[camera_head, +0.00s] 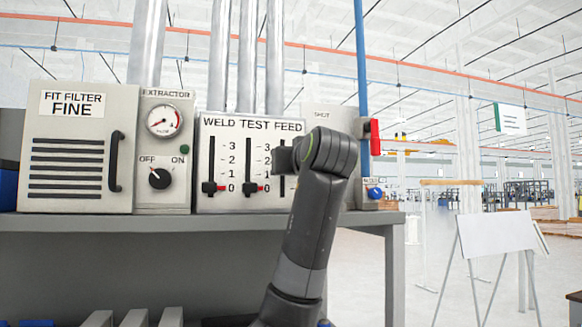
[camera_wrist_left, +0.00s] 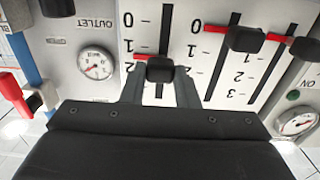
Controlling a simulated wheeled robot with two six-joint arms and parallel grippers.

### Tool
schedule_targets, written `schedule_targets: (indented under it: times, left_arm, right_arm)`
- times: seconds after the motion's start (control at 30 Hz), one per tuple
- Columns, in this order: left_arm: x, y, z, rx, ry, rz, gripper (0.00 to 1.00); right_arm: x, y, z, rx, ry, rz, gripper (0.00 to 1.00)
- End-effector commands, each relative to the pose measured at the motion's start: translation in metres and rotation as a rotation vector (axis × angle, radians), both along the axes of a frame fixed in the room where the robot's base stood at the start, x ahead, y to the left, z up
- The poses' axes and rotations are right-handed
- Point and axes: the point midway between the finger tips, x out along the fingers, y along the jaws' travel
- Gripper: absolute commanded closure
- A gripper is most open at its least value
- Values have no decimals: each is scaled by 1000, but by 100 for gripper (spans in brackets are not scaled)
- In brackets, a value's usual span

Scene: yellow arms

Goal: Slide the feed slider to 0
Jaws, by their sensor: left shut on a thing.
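The WELD TEST FEED panel (camera_head: 222,195) has three vertical slots with black knobs and red pointers. My left gripper (camera_head: 284,160) is in front of the FEED slot in the head view and hides its knob and scale. In the left wrist view, which shows the panel upside down, my left gripper (camera_wrist_left: 159,86) is shut on the black feed slider (camera_wrist_left: 159,69), one finger on each side. The feed slider's red pointer sits between 1 and 2. The test slider (camera_head: 250,188) and weld slider (camera_head: 209,187) are at 0. My right gripper is not in view.
Left of the panel are the extractor box (camera_head: 163,120) with a gauge and knob, and the FIT FILTER box (camera_head: 75,195). To the right, a red-handled lever (camera_head: 375,137) and a blue knob (camera_head: 375,193) stand near the grey bench (camera_head: 100,223).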

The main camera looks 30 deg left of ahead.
Motion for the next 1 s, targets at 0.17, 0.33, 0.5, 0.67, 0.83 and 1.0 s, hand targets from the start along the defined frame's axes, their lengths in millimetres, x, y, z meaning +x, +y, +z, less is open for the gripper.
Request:
schedule_targets:
  times: [0.17, 0.33, 0.5, 0.67, 0.83, 1.0]
  left_arm:
    - [0, 0, 0, 1, -1, -1, 100]
    - [0, 0, -10, 0, 0, -1, 100]
    - [0, 0, -30, 1, -1, -1, 100]
    - [0, 0, -46, 0, -1, -1, 100]
    - [0, 0, -48, -2, 2, -1, 100]
    - [1, 0, -50, -5, 7, 0, 100]
  right_arm:
    - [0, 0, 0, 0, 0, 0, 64]
    - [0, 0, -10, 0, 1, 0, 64]
    - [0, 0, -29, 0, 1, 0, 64]
    - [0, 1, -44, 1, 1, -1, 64]
    - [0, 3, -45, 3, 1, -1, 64]
    - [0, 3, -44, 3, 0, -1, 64]
